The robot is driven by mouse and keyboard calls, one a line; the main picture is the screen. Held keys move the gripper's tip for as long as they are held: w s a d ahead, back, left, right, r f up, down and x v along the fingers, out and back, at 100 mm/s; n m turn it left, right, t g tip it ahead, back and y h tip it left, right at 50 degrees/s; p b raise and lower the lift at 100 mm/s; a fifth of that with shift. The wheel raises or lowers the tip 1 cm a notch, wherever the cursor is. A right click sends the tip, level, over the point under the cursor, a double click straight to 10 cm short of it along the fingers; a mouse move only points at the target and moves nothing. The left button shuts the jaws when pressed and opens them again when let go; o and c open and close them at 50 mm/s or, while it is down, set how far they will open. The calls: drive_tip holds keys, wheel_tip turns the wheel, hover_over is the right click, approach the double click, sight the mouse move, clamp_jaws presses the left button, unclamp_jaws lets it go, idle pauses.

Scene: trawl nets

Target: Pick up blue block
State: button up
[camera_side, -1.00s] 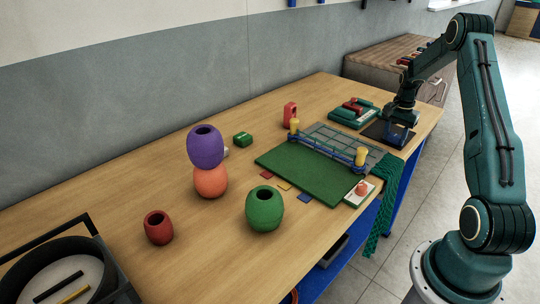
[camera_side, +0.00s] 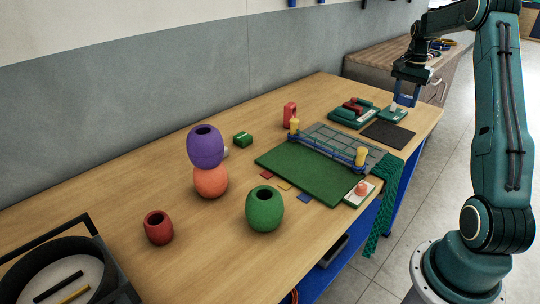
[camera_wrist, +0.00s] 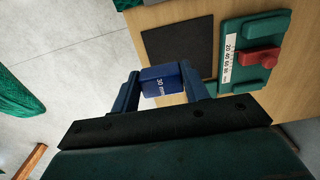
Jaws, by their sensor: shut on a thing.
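In the side view my gripper (camera_side: 407,92) holds the blue block (camera_side: 405,99) up in the air, apart from the table, near the table's far right end. The fingers partly cover the block there.
A dark mat (camera_side: 388,133) lies bare on the table below. A green fixture with a red handle (camera_side: 352,112) stands beside it. A green board (camera_side: 310,170), a grey net (camera_side: 345,144) and green netting (camera_side: 385,205) lie nearer. Floats, including a green one (camera_side: 265,209), stand left.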

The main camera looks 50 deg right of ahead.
sight(406, 97)
drive_tip(key=shift+r, duration=2.75)
drive_tip(key=shift+r, duration=0.1)
